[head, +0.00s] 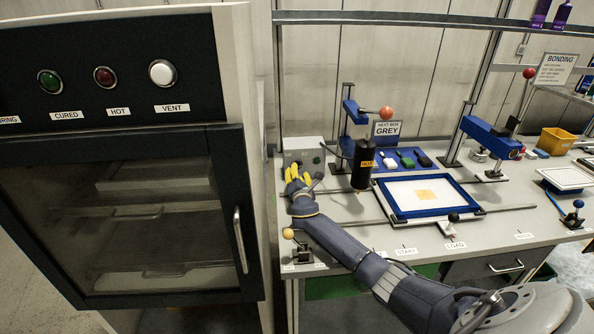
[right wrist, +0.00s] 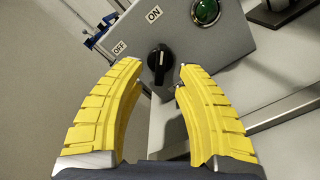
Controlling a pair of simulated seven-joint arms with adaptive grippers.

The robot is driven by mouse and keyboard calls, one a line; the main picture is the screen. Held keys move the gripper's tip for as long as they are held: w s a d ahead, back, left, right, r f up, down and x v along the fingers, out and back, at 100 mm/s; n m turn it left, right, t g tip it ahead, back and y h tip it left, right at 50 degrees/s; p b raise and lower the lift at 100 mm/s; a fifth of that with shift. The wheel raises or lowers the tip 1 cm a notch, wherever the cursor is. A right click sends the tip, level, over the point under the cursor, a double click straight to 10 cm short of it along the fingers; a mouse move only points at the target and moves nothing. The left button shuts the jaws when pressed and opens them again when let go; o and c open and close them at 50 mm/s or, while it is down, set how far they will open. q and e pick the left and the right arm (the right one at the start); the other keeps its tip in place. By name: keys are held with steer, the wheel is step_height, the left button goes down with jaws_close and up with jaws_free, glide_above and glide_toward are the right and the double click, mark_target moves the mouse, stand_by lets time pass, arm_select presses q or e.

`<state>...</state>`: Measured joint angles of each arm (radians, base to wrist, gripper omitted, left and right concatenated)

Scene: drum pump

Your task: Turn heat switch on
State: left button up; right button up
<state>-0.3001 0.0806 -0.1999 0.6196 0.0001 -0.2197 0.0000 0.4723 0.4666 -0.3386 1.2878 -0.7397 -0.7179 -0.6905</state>
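The heat switch is a black rotary knob (right wrist: 160,61) on the face of a grey control box (right wrist: 220,40), with OFF and ON labels beside it. The white line on the knob shows in the right wrist view, but I cannot tell for sure which label it points to. My right gripper (right wrist: 160,68) is open, its yellow fingers to either side of the knob with a gap between them. In the head view the right gripper (head: 298,178) is in front of the grey box (head: 304,152) and hides the knob. My left gripper is not in view.
A green lamp (right wrist: 206,11) is on the same box. A black HOT cylinder (head: 362,165) hangs just right of the gripper. A blue-framed tray (head: 465,207) lies on the bench further right. A dark oven cabinet (head: 120,215) stands close on the left.

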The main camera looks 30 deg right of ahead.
steer(key=shift+v, duration=1.75)
